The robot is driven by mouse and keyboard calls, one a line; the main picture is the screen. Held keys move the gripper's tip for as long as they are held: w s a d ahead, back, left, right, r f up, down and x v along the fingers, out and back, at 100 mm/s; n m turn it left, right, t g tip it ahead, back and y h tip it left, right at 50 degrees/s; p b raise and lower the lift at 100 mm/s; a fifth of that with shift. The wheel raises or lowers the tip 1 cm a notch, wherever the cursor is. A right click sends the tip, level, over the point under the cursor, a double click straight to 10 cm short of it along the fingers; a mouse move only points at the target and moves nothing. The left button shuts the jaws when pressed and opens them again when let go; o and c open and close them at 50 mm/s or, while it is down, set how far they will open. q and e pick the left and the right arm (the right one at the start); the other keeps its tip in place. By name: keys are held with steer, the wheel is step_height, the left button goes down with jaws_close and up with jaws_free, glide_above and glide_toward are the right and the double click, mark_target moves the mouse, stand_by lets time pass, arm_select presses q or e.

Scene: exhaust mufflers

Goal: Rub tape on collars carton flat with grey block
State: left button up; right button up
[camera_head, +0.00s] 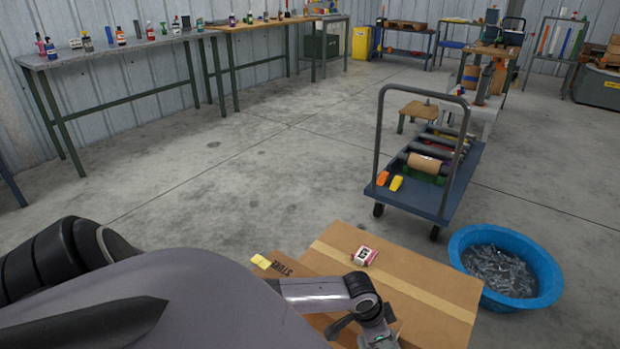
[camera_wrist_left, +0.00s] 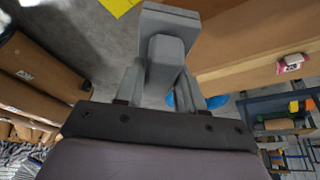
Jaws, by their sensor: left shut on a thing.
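A brown cardboard carton (camera_head: 430,278) stands at the front of the head view, with a paler tape strip (camera_head: 415,289) running across its top. Its brown side also shows in the left wrist view (camera_wrist_left: 255,72). I cannot read which carton is the collars carton. My left gripper (camera_head: 376,336) is low over the near part of the cartons, partly cut off by the frame. In the left wrist view its fingers are shut on a grey block (camera_wrist_left: 167,48). Whether the block touches the tape cannot be told. My right gripper is not in view.
A small pink-and-white box (camera_head: 365,256) lies on the carton top. A yellow piece (camera_head: 261,261) is at the left flap. A blue tub (camera_head: 545,277) of clear pieces stands right, a blue trolley (camera_head: 437,198) behind. Open floor lies left.

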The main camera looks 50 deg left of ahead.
arm_select(q)
step_height(320, 180, up, 4)
steer(key=p, duration=0.2)
steer(key=shift+f+p, duration=0.25)
steer(key=shift+p, duration=0.15)
steer(key=shift+r+p, duration=0.4)
steer(key=shift+p, duration=0.1)
